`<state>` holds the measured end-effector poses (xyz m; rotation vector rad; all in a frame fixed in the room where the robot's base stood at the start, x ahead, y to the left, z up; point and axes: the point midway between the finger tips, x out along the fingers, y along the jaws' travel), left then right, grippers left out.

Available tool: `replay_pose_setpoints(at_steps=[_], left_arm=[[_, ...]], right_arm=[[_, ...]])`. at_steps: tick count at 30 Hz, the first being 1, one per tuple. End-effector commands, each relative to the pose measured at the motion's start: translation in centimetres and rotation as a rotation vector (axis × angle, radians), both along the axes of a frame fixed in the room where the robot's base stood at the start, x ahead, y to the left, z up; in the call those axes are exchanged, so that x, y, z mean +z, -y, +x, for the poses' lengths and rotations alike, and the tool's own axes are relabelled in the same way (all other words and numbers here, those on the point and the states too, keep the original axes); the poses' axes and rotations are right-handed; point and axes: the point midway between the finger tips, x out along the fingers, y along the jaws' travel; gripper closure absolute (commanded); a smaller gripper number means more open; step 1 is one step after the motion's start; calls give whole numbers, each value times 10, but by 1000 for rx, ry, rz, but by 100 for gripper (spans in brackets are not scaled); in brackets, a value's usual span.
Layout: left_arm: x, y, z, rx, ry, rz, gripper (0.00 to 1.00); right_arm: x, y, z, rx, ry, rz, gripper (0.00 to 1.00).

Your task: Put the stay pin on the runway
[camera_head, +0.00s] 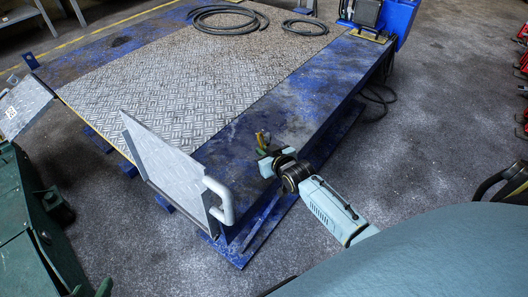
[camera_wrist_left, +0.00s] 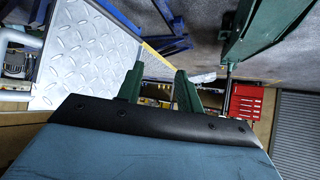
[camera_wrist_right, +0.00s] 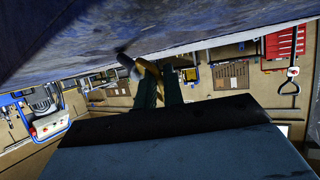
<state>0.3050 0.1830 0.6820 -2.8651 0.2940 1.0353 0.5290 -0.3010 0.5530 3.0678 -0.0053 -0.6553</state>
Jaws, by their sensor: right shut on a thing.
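The stay pin (camera_head: 261,137) is a small brass-yellow piece with a dark end, held in my right gripper (camera_head: 267,149). The runway (camera_head: 285,110) is the long, worn blue track on the right side of the lift. The right gripper is at the runway's near end, by its right edge. In the right wrist view, the pin (camera_wrist_right: 149,69) sits between the green fingers, its blurred dark end close to the blue runway surface (camera_wrist_right: 60,40). I cannot tell whether they touch. My left gripper (camera_wrist_left: 158,88) has its green fingers apart with nothing between them.
A silver tread-plate flap (camera_head: 165,160) with a light handle (camera_head: 220,200) stands tilted at the runway's near end. Black hoses (camera_head: 228,18) lie on the deck. Green equipment (camera_head: 35,220) stands at the left. The middle of the runway is clear.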

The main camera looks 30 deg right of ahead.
Motion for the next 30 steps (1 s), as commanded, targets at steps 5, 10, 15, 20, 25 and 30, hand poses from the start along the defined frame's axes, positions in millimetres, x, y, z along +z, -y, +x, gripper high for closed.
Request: replay_pose_setpoints(at_steps=[5, 10, 15, 20, 25, 30], left_arm=[[1, 1, 1, -1, 8, -2, 64], [1, 1, 1, -1, 8, -2, 64], [0, 0, 0, 0, 3, -1, 64], [-6, -4, -7, 5, -53, 14, 64], [-20, -14, -29, 20, -201, 50, 64], [-33, -26, -59, 36, -381, 91, 64]], right_arm=[[-1, 0, 0, 0, 0, 0, 75], [-1, 0, 0, 0, 0, 0, 69], [0, 0, 0, 0, 0, 0, 69], [3, 0, -4, 0, 0, 0, 69], [9, 0, -15, -1, 0, 0, 69], [15, 0, -29, -1, 0, 0, 69]])
